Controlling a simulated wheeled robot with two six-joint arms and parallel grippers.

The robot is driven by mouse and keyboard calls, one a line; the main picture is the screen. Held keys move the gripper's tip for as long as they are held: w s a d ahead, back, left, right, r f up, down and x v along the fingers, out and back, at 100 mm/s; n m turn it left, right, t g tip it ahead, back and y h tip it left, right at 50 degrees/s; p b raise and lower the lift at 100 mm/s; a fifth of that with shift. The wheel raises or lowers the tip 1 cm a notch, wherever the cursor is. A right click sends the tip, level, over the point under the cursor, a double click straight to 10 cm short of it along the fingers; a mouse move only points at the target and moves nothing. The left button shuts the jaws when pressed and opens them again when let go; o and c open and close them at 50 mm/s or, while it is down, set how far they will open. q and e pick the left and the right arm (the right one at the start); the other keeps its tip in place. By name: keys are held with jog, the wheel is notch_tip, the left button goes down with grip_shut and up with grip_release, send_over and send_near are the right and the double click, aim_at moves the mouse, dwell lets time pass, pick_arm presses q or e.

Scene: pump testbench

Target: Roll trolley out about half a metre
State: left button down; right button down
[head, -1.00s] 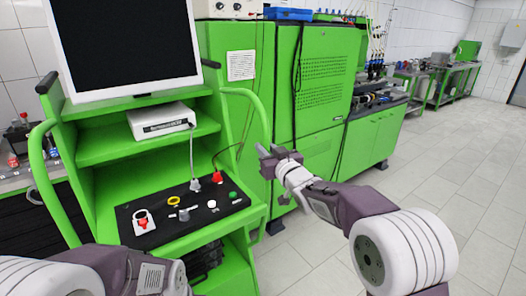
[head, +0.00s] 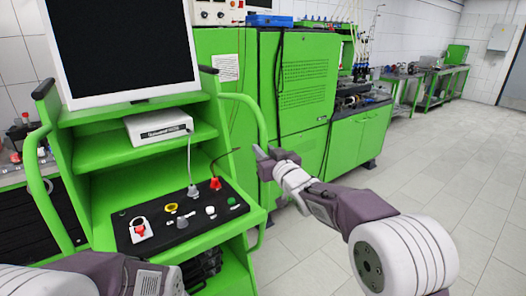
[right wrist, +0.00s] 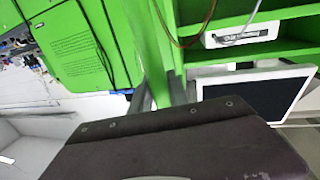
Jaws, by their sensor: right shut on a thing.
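The green trolley (head: 165,148) stands close in front of me, at the left of the head view. It carries a monitor (head: 120,45), a white box (head: 158,126) on a shelf and a dark control panel (head: 180,215). My right gripper (head: 262,153) is shut on the trolley's right handle (head: 250,108), near its outer bend. The handle also shows between the fingers in the right wrist view (right wrist: 150,50). The left handle (head: 38,185) stands at the trolley's other side. My left arm crosses the bottom left, but its gripper is out of view.
A tall green cabinet (head: 305,90) and a lower green bench (head: 355,140) stand behind the trolley to the right. A work table (head: 12,180) is at the far left. The tiled floor (head: 430,190) on the right is open.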

jog(key=shift+w+r, duration=0.1)
jog(key=shift+r, duration=0.15)
jog(key=c, duration=1.3)
grip_release()
jog(key=shift+d, duration=0.15)
jog(key=shift+d+f, duration=0.15)
jog(key=shift+f, duration=0.1)
jog(key=shift+s, duration=0.2)
jog(key=b+v, duration=0.1)
jog(key=v, duration=0.7)
jog(key=shift+s+d, duration=0.15)
jog(key=shift+s, duration=0.1)
jog(key=shift+r, duration=0.1)
